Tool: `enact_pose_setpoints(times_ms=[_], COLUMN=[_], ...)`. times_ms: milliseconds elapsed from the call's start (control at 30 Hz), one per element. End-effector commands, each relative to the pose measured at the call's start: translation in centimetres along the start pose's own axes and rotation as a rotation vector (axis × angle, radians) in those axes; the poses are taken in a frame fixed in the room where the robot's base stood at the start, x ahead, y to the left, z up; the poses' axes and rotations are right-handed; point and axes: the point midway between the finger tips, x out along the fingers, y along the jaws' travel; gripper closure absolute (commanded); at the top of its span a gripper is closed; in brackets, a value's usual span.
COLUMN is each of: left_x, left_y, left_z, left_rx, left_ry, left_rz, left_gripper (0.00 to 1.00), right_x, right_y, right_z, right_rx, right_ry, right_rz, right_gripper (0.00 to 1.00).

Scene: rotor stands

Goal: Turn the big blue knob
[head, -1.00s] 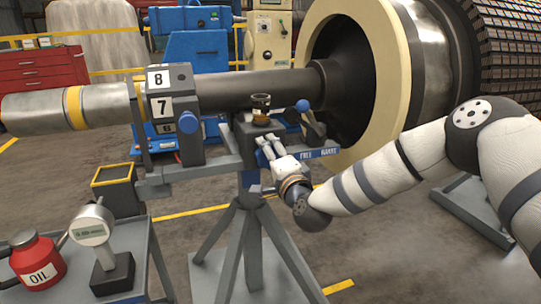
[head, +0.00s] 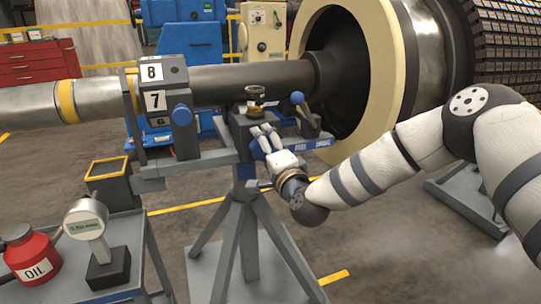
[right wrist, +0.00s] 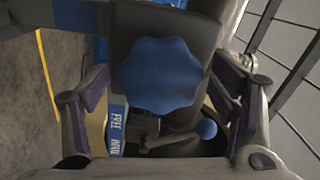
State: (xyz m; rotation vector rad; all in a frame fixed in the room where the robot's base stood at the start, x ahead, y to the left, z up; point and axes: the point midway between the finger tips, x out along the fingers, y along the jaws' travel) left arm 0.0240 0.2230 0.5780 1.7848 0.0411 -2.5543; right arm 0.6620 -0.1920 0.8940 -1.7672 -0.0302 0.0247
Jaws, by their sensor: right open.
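The big blue knob (right wrist: 160,75) has a lobed rim and faces the right wrist camera on a dark block. In the head view only a bit of blue (head: 256,150) shows behind my right gripper (head: 264,137). In the right wrist view my right gripper (right wrist: 158,82) is open, with one finger on each side of the knob. Gaps show between the fingers and the knob, and I see no contact. My left gripper is in neither view.
A blue-ended lever (right wrist: 206,129) and a blue lettered plate (right wrist: 117,128) sit close to the knob. A smaller blue knob (head: 182,115) is on the numbered block at left. A cart holds a red oil can (head: 34,258) and a gauge (head: 86,219).

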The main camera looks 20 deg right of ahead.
Motion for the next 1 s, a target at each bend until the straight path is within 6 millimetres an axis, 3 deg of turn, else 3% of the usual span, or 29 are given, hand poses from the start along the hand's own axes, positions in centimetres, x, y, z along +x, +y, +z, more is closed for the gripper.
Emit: enact_pose_setpoints(times_ms=[300,433,1000], left_x=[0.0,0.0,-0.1], left_y=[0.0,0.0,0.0], left_z=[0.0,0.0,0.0], left_rx=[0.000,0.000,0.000], left_ry=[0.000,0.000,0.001], left_rz=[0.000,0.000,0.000], left_gripper=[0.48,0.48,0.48], right_x=[-8.2,-10.3,-11.3], right_y=[0.0,0.0,0.4], right_z=[0.0,0.0,0.3], right_rx=[0.002,0.001,-0.010], right_ry=[-0.002,-0.001,-0.010], right_rz=[0.003,0.001,0.014], right_gripper=[0.21,0.21,0.21])
